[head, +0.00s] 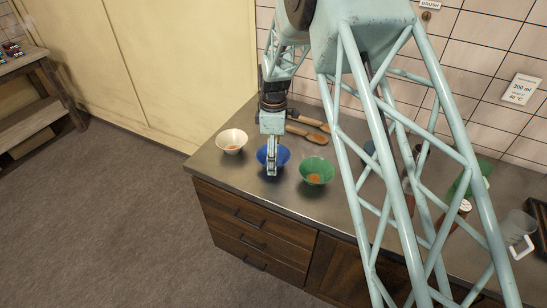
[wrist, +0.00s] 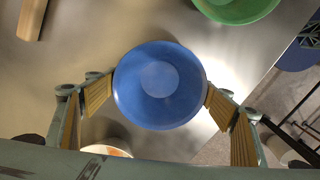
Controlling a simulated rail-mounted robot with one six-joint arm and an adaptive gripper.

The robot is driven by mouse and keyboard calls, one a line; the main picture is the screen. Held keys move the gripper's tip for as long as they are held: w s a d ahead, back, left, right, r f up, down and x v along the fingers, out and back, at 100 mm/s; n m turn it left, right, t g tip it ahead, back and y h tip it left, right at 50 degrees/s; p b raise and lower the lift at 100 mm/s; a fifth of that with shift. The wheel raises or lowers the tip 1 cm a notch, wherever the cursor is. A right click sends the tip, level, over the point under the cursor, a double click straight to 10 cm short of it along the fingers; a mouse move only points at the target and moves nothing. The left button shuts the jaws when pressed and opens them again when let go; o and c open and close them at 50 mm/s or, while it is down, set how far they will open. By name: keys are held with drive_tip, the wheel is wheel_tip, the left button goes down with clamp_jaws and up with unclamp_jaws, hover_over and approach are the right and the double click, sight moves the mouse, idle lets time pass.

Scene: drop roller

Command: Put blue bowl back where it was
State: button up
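The blue bowl (head: 283,153) is between the white bowl (head: 232,139) on its left and the green bowl (head: 317,173) on its right, at the left end of the counter. In the wrist view the blue bowl (wrist: 160,85) looks upright and empty. My gripper (head: 272,171) points down at it. In the wrist view my gripper's two finger pads (wrist: 160,92) meet the bowl's rim on opposite sides. I cannot tell whether the bowl's base touches the counter. The green bowl (wrist: 238,6) and white bowl (wrist: 107,150) are cut off or partly hidden there.
The grey counter (head: 210,166) has drawers below and a tiled wall behind. Wooden spoons (head: 312,136) lie behind the bowls. My arm hides part of the counter.

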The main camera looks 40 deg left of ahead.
drive_tip(key=shift+o, duration=0.7)
drive_tip(key=shift+r, duration=0.15)
wheel_tip(320, 180, up, 12)
drive_tip(key=shift+p, duration=0.35)
